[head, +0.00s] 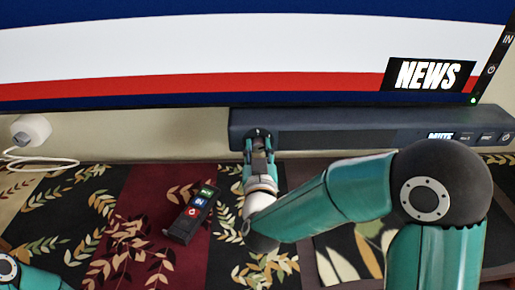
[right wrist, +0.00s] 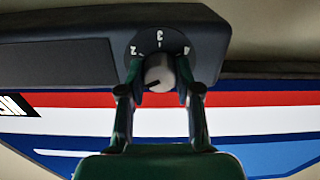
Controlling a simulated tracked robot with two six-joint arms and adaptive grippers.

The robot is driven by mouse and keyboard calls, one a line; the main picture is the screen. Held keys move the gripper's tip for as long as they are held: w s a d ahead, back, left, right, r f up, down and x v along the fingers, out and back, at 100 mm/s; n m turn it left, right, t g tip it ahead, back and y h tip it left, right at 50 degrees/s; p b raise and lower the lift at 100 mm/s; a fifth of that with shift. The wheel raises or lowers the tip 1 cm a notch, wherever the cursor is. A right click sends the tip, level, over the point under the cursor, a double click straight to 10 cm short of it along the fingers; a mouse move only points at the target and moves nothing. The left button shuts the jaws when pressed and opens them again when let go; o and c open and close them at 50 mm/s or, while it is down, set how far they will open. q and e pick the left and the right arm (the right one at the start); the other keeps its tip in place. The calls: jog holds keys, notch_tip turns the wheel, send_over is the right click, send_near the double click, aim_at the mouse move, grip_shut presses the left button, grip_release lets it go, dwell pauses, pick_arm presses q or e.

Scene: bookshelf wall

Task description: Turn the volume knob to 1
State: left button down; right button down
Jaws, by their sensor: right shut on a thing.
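The volume knob (right wrist: 158,73) is a grey-white round knob on a dark dial at the end of the soundbar (head: 330,128). My right gripper (right wrist: 158,80) has a finger on each side of the knob and is shut on it. In the head view the right gripper (head: 259,146) reaches the soundbar's left end and hides most of the knob. A dark line shows on the knob's lower left. My left gripper is out of view.
A large screen (head: 230,50) showing "NEWS" stands behind the soundbar. Lit lettering that looks like "MUTE" (head: 440,136) shows on the soundbar's right part. A dark remote (head: 190,222) lies on the patterned cloth (head: 110,235). A white plug with cable (head: 30,130) is at the left.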

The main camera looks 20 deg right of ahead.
jog(key=shift+f+b, duration=0.1)
jog(key=shift+b, duration=0.25)
jog(key=c, duration=0.8)
grip_release()
jog(key=shift+s, duration=0.1)
jog(key=v, duration=0.7)
jog(key=shift+s+a, duration=0.1)
jog(key=shift+s, duration=0.05)
